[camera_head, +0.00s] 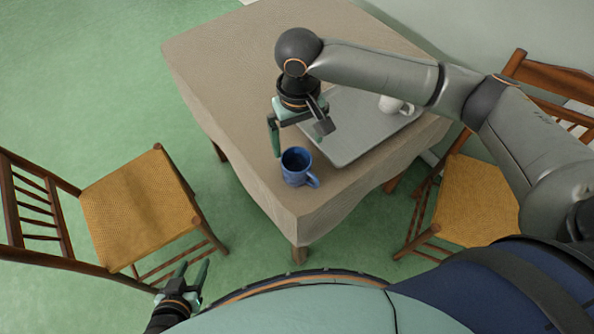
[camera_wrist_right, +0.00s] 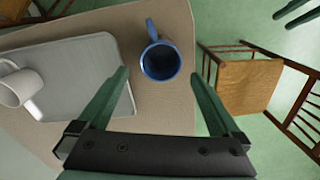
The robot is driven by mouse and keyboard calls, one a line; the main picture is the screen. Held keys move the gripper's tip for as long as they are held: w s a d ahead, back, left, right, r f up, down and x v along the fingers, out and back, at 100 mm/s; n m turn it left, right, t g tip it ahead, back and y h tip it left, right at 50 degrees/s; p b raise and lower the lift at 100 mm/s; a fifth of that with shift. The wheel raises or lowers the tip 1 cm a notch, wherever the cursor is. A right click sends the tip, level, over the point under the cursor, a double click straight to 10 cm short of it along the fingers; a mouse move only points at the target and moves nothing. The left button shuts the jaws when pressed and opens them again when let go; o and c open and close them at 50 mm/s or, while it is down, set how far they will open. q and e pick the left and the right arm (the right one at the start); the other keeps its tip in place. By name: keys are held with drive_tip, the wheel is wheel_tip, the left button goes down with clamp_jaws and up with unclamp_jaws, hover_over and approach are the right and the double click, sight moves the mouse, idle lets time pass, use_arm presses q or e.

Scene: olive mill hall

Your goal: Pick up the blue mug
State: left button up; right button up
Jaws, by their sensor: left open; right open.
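The blue mug (camera_head: 297,168) stands upright near the table's front corner in the head view, its handle toward the lower right. In the right wrist view the blue mug (camera_wrist_right: 160,60) shows from above, its dark inside visible and its handle pointing up in the picture. My right gripper (camera_head: 300,138) is open above and just behind the mug. In the right wrist view the fingers of my right gripper (camera_wrist_right: 160,77) are apart, with the mug between and beyond their tips. Whether they touch it cannot be told. My left gripper (camera_head: 194,280) is open and empty, low beside my base, away from the table.
A cloth-covered table (camera_head: 235,75) carries a grey tray (camera_head: 345,150) with a white mug (camera_head: 392,104) on it. The tray lies close to the blue mug. A wooden chair (camera_head: 140,205) stands left of the table and another chair (camera_head: 465,200) right. Bare cloth lies left of the tray.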

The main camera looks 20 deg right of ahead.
hover_over(298, 162)
drive_tip(key=s+a, duration=0.1)
drive_tip(key=s, duration=0.3)
drive_tip(key=f, duration=0.8)
drive_tip(key=shift+w+a+f, duration=0.1)
drive_tip(key=shift+w+f, duration=0.15)
drive_tip(key=c, duration=1.3)
drive_tip(key=shift+r, duration=0.1)
drive_tip(key=shift+c, duration=0.3)
drive_tip(key=shift+r, duration=0.1)
